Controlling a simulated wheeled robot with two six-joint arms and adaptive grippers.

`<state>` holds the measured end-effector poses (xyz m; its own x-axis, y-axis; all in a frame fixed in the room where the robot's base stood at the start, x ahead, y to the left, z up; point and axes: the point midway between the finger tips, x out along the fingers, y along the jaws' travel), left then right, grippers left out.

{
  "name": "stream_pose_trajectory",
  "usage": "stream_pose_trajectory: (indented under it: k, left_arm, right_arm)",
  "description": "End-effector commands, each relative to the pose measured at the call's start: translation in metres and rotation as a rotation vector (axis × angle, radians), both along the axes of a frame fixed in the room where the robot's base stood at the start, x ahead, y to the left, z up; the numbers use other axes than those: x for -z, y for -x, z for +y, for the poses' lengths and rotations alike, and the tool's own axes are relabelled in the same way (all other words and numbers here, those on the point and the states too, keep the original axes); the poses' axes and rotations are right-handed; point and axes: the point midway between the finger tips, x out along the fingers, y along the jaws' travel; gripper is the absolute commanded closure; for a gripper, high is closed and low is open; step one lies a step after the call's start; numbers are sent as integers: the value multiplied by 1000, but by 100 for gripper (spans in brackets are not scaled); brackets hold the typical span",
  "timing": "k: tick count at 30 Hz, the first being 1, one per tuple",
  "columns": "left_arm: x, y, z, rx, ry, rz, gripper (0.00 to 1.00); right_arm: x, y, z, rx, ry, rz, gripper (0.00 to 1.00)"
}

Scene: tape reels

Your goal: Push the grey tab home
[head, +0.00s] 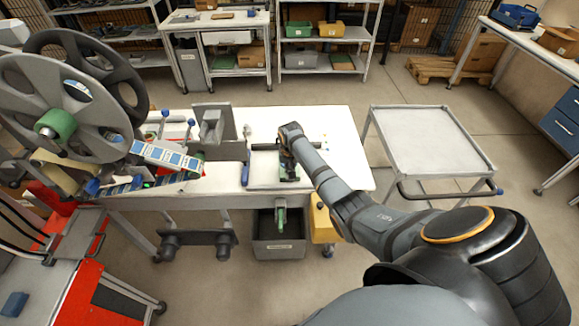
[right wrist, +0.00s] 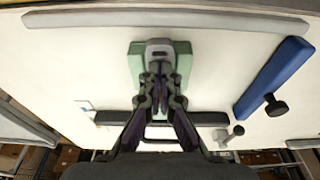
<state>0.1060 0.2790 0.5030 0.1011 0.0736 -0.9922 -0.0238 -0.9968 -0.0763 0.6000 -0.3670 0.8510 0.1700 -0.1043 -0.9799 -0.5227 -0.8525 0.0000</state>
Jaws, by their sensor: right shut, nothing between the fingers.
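In the right wrist view a pale green block (right wrist: 183,62) lies on the white table top, with the grey tab (right wrist: 158,47) at the middle of its far side. My right gripper (right wrist: 158,72) is shut and empty, its fingertips over the block and right at the near side of the tab. I cannot tell whether they touch it. In the head view my right gripper (head: 289,166) is low over the white table (head: 345,150), and its arm partly hides the block. My left gripper is not in view.
A blue bar with a dark knob (right wrist: 275,75) lies right of the block in the wrist view, and a long grey rail (right wrist: 100,18) runs beyond it. A reel machine (head: 60,100) stands at the left. An empty grey cart (head: 430,140) stands right of the table.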

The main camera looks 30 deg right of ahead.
Motion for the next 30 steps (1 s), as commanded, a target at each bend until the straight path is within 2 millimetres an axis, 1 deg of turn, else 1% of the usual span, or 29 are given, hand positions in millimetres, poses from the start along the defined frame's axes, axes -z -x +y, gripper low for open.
stream_pose_trajectory:
  k: [30]
  left_arm:
    - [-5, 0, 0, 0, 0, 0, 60]
  right_arm:
    - [2, 1, 0, 0, -1, 3, 100]
